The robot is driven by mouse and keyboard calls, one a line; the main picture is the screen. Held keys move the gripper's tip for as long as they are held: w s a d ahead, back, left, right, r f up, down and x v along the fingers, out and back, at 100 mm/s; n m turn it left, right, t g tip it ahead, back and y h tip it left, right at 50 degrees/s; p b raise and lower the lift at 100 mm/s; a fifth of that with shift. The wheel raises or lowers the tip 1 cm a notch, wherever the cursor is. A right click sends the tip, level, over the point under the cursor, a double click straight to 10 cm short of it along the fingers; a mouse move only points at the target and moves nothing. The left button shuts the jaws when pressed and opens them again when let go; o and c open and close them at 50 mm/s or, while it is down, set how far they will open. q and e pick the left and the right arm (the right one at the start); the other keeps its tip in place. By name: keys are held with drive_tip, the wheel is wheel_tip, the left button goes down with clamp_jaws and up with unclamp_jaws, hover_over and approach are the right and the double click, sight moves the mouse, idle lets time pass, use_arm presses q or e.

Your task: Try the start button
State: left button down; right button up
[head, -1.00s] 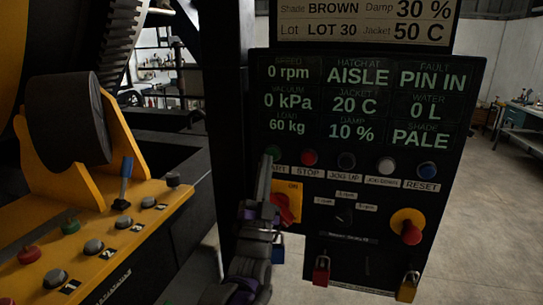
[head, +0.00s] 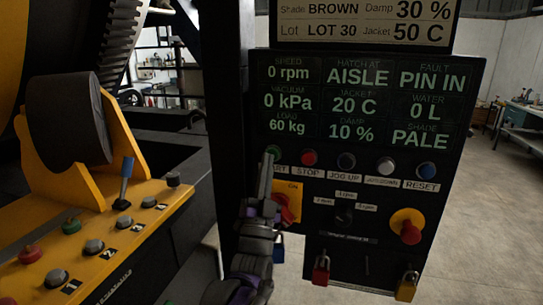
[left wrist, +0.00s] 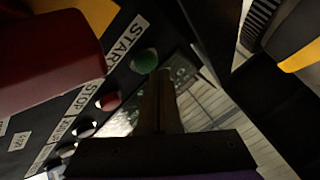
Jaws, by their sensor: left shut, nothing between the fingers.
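The green start button (head: 272,151) is at the left end of the button row on the black control panel (head: 300,230). Its START label is partly hidden behind my left gripper (head: 266,164). The gripper is shut and empty, with its tips just below the button in the head view. In the left wrist view the green button (left wrist: 146,61) shows right beside the shut fingertips (left wrist: 163,74). I cannot tell whether they touch it. The display (head: 370,100) reads 0 rpm, HATCH AT AISLE and FAULT PIN IN. My right gripper is out of view.
The red stop button (head: 309,157) is close to the right of start. A red switch handle (head: 287,209) on a yellow plate is just below, close to my gripper. A red emergency button (head: 410,234) and padlocks are lower. A yellow console (head: 130,235) stands left.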

use_arm(q)
drive_tip(key=shift+w+d, duration=0.15)
drive_tip(key=shift+w, duration=0.3)
idle(0.4)
drive_tip(key=shift+s, duration=0.1)
drive_tip(key=shift+s+a, duration=0.3)
drive_tip(key=shift+s, duration=0.45)
drive_tip(key=s, duration=0.1)
drive_tip(key=s+a, duration=0.1)
drive_tip(key=s, duration=0.2)
drive_tip(key=shift+s+a, duration=0.25)
drive_tip(key=shift+s, duration=0.1)
idle(0.5)
